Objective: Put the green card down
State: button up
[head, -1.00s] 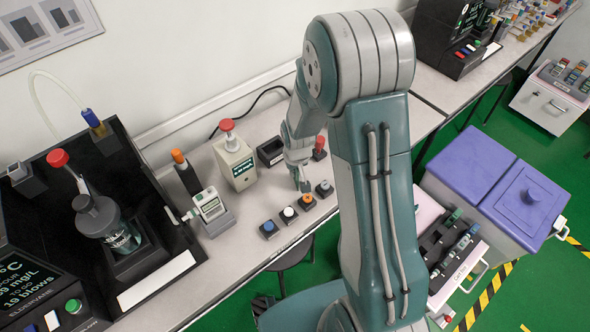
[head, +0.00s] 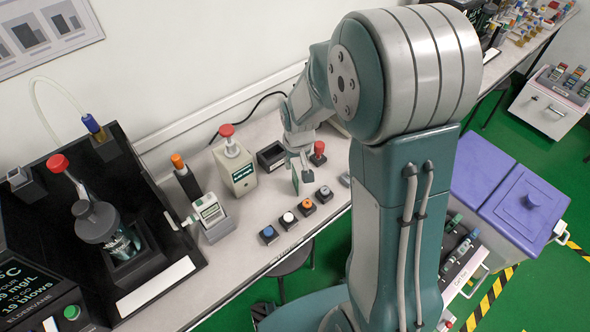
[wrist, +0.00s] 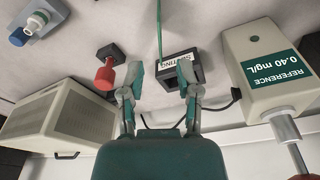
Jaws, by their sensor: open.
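A thin green card (wrist: 159,30) shows edge-on in the wrist view, beyond and between my fingertips. In the head view a narrow green piece (head: 295,181), likely the same card, stands upright just below my gripper (head: 301,160), over the bench. Whether its lower edge touches the bench I cannot tell. My gripper (wrist: 162,78) is open in the wrist view, with a clear gap between its fingers. The card does not appear clamped by them.
A black box (head: 271,156) labelled on its front, a red-topped knob (head: 318,152) and a beige REFERENCE tester (head: 235,165) stand close around my gripper. A row of several button blocks (head: 307,206) lies along the bench's front edge. The rig (head: 170,240) is at left.

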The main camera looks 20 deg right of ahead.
jog(key=r, duration=0.4)
jog(key=shift+s, duration=0.3)
jog(key=s+r+t, duration=0.3)
jog(key=s+r, duration=1.4)
jog(key=s, duration=0.1)
jog(key=shift+s+r+t, duration=0.15)
jog(key=shift+r+t, duration=0.05)
jog(key=shift+t, duration=0.1)
jog(key=shift+s+a+r, duration=0.1)
jog(key=shift+s, duration=0.35)
jog(key=g, duration=0.5)
send_over(295, 188)
notch_tip(295, 188, down, 25)
jog(key=shift+w+f, duration=0.2)
jog(key=shift+f, duration=2.3)
grip_shut()
